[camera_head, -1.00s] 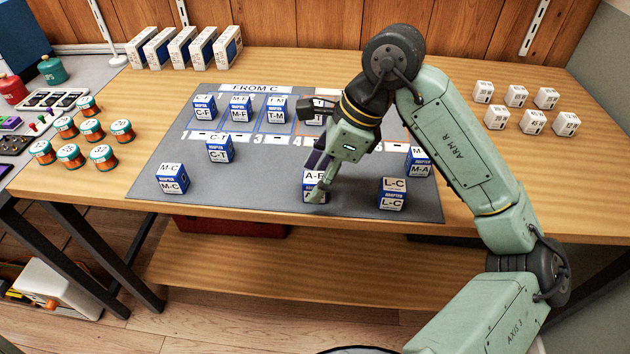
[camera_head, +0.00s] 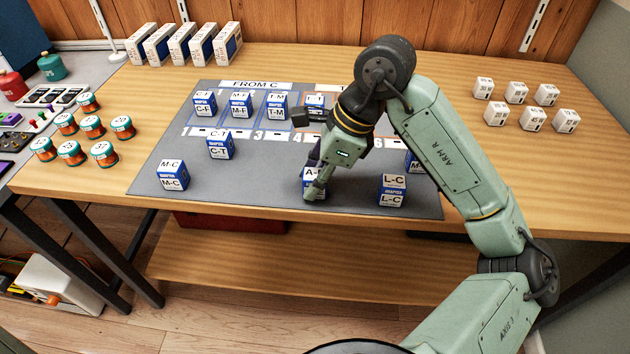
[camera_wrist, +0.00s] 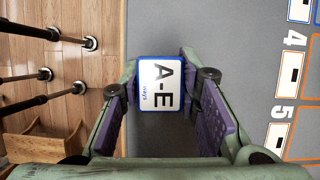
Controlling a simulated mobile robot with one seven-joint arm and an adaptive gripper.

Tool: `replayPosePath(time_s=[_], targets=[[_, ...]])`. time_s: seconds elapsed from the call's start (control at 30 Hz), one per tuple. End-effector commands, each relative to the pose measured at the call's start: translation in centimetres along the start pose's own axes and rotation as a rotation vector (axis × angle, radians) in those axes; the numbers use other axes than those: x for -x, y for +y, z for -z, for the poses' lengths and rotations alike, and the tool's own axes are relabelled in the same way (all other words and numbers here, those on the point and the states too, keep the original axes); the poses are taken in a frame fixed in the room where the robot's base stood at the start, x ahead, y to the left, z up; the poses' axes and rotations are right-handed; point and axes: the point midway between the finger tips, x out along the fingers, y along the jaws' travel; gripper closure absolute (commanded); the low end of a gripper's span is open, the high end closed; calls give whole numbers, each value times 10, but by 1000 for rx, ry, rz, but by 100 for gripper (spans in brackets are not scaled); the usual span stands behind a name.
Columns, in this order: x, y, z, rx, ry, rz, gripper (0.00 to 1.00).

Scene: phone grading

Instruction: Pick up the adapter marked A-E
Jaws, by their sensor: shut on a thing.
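The adapter marked A-E is a small blue and white box (camera_head: 308,175) near the front edge of the grey mat, partly hidden by my gripper in the head view. In the wrist view its white top with the letters A-E (camera_wrist: 159,84) lies between the two purple-padded fingers. My gripper (camera_head: 316,184) reaches down over it and is shut on it, with one finger in front of the box. I cannot tell whether the box is clear of the mat.
The L-C adapter (camera_head: 392,190) stands close to the right. The M-C adapter (camera_head: 172,175) and C-T adapter (camera_head: 220,145) stand to the left. More adapters stand in the numbered slots behind. The grey mat (camera_head: 255,185) is bare left of my gripper.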

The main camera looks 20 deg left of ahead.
Motion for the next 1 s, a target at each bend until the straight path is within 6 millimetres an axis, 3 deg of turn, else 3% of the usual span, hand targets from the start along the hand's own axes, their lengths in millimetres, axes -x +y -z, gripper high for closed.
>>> replayPosePath(time_s=[0.13,0.47,0.8,1.0], targets=[[0,0,0,0,0,0,94],[2,0,-1,1,0,1,94],[32,-1,-13,1,3,4,94],[24,40,-37,7,4,4,94]])
